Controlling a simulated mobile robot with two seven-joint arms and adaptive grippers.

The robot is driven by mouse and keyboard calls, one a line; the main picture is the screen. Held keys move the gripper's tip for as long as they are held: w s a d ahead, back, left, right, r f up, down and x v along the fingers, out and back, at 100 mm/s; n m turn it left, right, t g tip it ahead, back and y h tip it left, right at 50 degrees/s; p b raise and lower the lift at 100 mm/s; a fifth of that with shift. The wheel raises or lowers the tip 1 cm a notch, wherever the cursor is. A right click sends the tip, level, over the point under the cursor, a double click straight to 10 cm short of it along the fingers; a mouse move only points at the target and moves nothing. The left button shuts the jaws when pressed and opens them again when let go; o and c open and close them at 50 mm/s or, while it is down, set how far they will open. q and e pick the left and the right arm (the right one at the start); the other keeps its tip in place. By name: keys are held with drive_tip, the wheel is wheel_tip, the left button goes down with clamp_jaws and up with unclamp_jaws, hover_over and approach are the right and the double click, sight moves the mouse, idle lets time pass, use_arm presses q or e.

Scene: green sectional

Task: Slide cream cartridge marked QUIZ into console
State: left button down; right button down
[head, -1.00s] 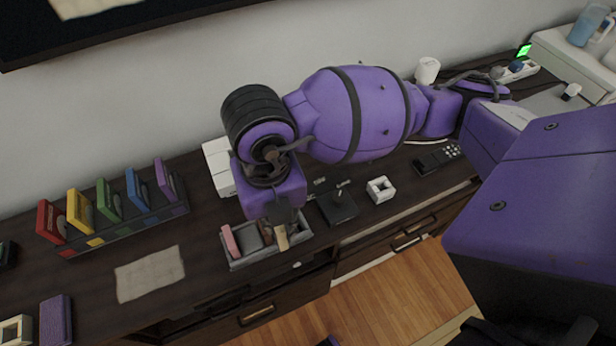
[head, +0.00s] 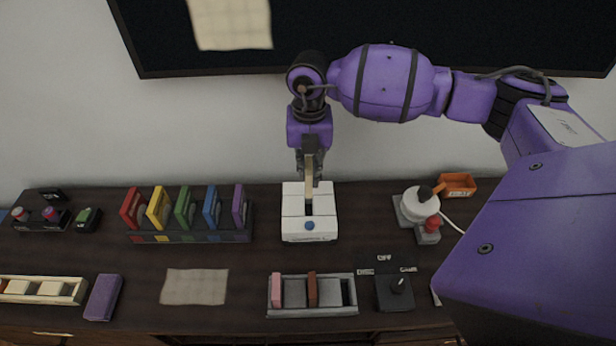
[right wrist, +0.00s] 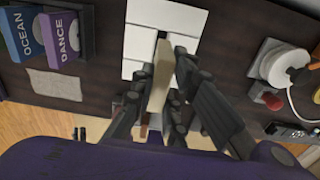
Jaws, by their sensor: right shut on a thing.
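My right gripper (head: 309,158) is shut on the cream cartridge (head: 309,182), which points down over the white console (head: 293,223). In the head view the cartridge's lower end overlaps the back of the console's dark slot; I cannot tell whether it has entered. In the right wrist view the cartridge (right wrist: 163,72) shows edge-on between the fingers (right wrist: 166,92), with the console (right wrist: 143,46) beyond it. The QUIZ marking cannot be read. My left gripper is not in view.
A grey tray (head: 330,312) with a pink and a brown cartridge lies in front of the console. A rack (head: 190,238) of coloured cartridges stands left. A dark screen hangs behind.

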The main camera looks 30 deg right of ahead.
sight(309, 185)
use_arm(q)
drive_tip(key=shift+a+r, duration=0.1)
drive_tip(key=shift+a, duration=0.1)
use_arm(e)
drive_tip(key=shift+s+a, duration=0.1)
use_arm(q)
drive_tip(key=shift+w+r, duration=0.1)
